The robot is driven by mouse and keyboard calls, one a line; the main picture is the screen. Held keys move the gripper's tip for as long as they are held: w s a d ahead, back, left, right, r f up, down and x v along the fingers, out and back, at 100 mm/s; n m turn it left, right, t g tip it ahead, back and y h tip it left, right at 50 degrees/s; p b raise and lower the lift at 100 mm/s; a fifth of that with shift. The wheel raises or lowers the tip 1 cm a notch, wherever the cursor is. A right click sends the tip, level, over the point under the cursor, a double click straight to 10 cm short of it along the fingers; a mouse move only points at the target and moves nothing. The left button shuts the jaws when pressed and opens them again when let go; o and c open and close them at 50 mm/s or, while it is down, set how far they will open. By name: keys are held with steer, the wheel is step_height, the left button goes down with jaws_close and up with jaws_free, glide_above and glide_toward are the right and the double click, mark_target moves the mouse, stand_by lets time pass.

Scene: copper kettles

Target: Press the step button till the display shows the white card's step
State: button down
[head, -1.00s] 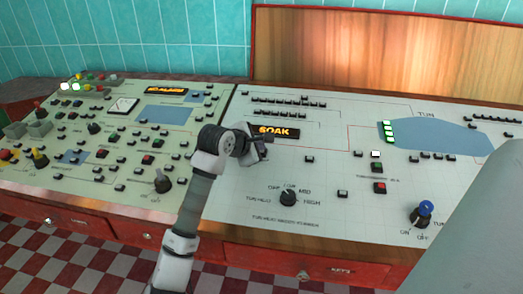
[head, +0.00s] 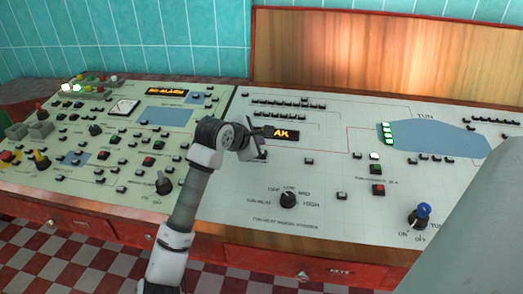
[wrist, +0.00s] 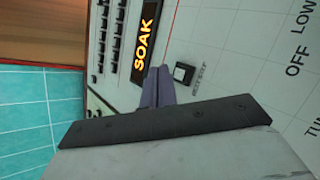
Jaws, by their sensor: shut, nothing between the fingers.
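The display (head: 284,134) on the right-hand panel has orange letters; my gripper hides its left part in the head view. The wrist view shows the display (wrist: 146,40) reading SOAK. In the head view my gripper (head: 262,133) is over the panel at the display's left end. I cannot make out a white card.
A rotary knob (head: 288,200) stands below the display, and a blue-topped knob (head: 422,212) at the right. Rows of small buttons (head: 288,103) lie above the display. The left panel (head: 60,185) is crowded with switches and knobs. A grey shape blocks the lower right.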

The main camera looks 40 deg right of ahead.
steer(key=shift+s+a+r+p, duration=0.15)
steer(key=shift+r+p, duration=0.15)
steer(key=shift+r, duration=0.6)
steer(key=shift+s+a+r+p, duration=0.15)
steer(key=shift+r+p, duration=0.15)
steer(key=shift+r, duration=0.55)
